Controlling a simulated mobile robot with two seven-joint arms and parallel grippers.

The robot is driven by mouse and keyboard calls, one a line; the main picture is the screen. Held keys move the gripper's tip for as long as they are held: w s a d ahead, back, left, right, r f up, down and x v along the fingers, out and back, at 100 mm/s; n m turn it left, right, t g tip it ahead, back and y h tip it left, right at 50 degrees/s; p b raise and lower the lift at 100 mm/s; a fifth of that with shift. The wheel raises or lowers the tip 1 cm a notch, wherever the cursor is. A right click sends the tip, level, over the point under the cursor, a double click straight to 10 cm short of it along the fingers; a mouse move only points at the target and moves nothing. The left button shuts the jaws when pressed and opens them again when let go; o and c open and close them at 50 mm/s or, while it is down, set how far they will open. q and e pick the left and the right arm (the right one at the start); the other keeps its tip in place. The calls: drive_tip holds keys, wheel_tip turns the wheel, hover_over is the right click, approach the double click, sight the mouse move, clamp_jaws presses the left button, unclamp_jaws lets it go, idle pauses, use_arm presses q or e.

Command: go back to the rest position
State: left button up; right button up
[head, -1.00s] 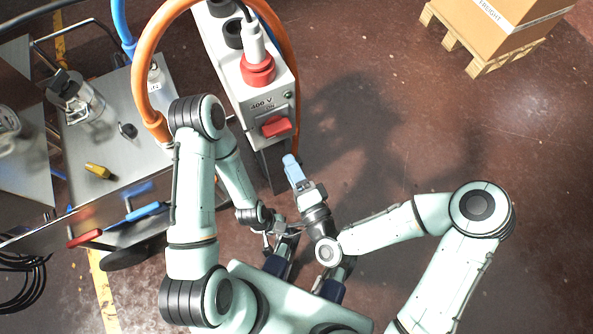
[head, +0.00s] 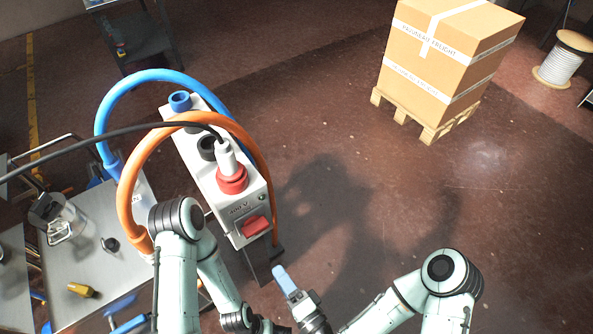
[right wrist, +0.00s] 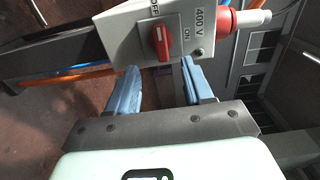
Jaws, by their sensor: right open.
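My right gripper (head: 283,279) has blue fingers and stands at the lower middle of the head view, just in front of the grey power box (head: 240,232). In the right wrist view its fingers (right wrist: 158,72) are apart with nothing held between them. The box's red rotary handle (right wrist: 160,43) shows beyond the fingertips, clear of them.
A red plug (head: 232,179) sits on the box. Orange (head: 125,190) and blue (head: 103,125) hoses loop beside it. A metal cart (head: 90,270) stands at left. A carton (head: 425,75) on a pallet (head: 425,130) stands back right. The floor between is clear.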

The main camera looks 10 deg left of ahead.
drive_tip(key=s+d+f+n+g+h+p, duration=0.1)
drive_tip(key=d+f+n+g+h+p, duration=0.4)
drive_tip(key=d+f, duration=0.55)
use_arm(q)
wheel_tip(320, 180, up, 8)
drive_tip(key=w+p, duration=0.2)
drive_tip(key=p, duration=0.1)
drive_tip(key=shift+w+r, duration=0.15)
drive_tip(key=shift+r, duration=0.05)
use_arm(e)
drive_tip(key=s+d+f+m+g+h, duration=0.1)
drive_tip(key=s+d+f+g+h, duration=0.3)
drive_tip(key=s+d+g, duration=0.3)
drive_tip(key=s+d+h, duration=0.1)
drive_tip(key=s+d, duration=0.1)
drive_tip(key=d, duration=0.2)
drive_tip(key=shift+d+f+g, duration=0.4)
drive_tip(key=shift+s, duration=0.1)
